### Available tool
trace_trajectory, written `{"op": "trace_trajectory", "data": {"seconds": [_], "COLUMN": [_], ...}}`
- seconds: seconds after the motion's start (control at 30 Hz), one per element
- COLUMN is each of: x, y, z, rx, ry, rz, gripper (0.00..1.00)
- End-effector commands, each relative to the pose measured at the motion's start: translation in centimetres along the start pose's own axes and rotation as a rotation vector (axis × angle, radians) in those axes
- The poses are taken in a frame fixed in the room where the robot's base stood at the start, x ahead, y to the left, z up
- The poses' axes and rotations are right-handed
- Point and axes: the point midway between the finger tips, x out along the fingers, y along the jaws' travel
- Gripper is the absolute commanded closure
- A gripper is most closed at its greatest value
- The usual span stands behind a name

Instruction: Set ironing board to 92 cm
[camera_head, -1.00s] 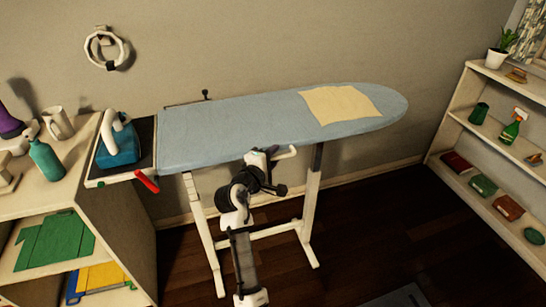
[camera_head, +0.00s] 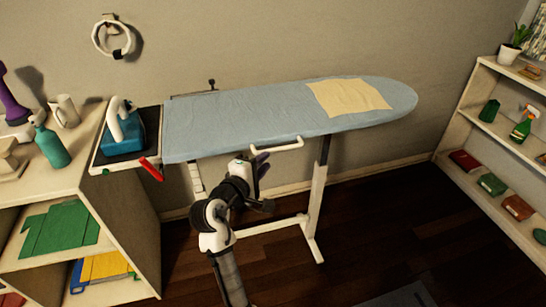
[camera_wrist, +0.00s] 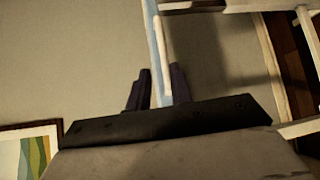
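The ironing board (camera_head: 230,118) has a pale blue top, white legs and a pointed right end. A white handle bar (camera_head: 277,145) sits under its front edge, and a red-gripped lever (camera_head: 151,168) sticks out at its left end. My gripper (camera_head: 258,164) is just below and in front of the bar's left end. In the wrist view my gripper (camera_wrist: 159,88) shows two dark fingers apart, with the pale bar (camera_wrist: 163,60) running between them in the picture. Whether the fingers touch it I cannot tell.
A blue iron (camera_head: 122,135) rests on the board's left end pad. A yellow cloth (camera_head: 348,97) lies on top. A shelf unit with a teal spray bottle (camera_head: 50,143) stands left; another shelf (camera_head: 462,143) stands right.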

Motion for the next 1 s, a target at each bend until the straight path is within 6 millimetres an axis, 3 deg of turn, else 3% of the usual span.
{"op": "trace_trajectory", "data": {"seconds": [0.1,0.3,0.83,0.93,1.0], "x": [-2.1,-3.9,-4.0,-4.6,-5.7], "y": [-0.1,0.0,0.0,1.3,3.3], "z": [-0.1,0.0,0.0,-1.3,-3.2], "rx": [0.0,-0.001,0.0,0.045,0.115], "ry": [0.003,0.001,0.0,0.056,0.141], "rz": [0.001,0.001,0.001,0.036,0.088], "gripper": [0.78,0.78,0.78,0.78,0.78]}}
